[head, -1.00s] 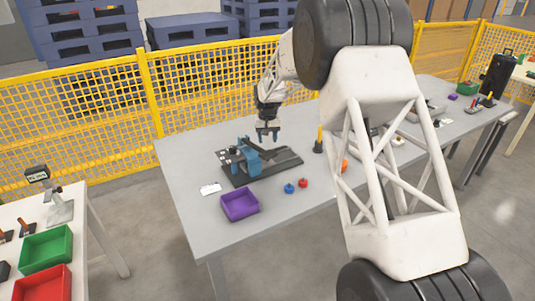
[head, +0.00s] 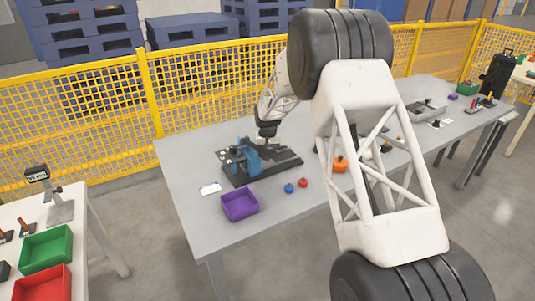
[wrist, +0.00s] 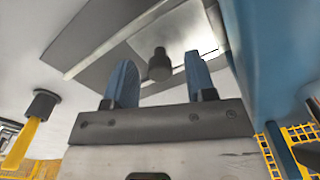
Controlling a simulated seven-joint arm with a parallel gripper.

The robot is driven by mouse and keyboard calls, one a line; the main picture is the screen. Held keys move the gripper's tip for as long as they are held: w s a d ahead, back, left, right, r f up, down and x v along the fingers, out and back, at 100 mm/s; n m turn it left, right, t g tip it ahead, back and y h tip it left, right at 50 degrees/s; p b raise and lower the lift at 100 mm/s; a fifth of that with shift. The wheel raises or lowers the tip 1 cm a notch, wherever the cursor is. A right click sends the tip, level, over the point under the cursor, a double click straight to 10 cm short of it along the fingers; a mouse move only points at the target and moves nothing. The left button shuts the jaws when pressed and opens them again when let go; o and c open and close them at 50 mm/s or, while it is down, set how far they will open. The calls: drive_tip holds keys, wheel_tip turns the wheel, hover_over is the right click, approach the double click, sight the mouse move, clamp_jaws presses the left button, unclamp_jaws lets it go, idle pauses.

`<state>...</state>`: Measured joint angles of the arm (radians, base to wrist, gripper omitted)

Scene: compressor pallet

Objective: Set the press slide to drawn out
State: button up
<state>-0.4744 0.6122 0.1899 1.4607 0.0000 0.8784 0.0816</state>
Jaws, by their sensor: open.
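The press (head: 251,160), with a dark base and a blue frame, stands on the grey table. In the wrist view its blue frame (wrist: 275,55) fills the right side. A dark round knob (wrist: 159,66) stands on a pale metal plate (wrist: 188,32), which looks like the press slide. How far the slide is drawn out is hard to tell. My gripper (head: 268,142) is low over the press, just right of the blue frame. In the wrist view my gripper (wrist: 160,82) is open, with its blue fingers either side of the knob; contact is not clear.
A yellow-handled tool with a dark end (wrist: 42,105) is left in the wrist view. Yellow fencing (head: 200,85) runs behind the table.

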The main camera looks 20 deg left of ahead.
clamp_jaws()
drive_tip(key=shift+w+d, duration=0.1)
drive_tip(key=w+d, duration=0.7)
drive_tip(key=shift+w+d, duration=0.1)
drive_tip(key=shift+w, duration=0.05)
idle(0.3)
drive_tip(key=shift+c, duration=1.6)
unclamp_jaws()
drive_tip(key=shift+d, duration=0.1)
drive_tip(key=o, duration=0.3)
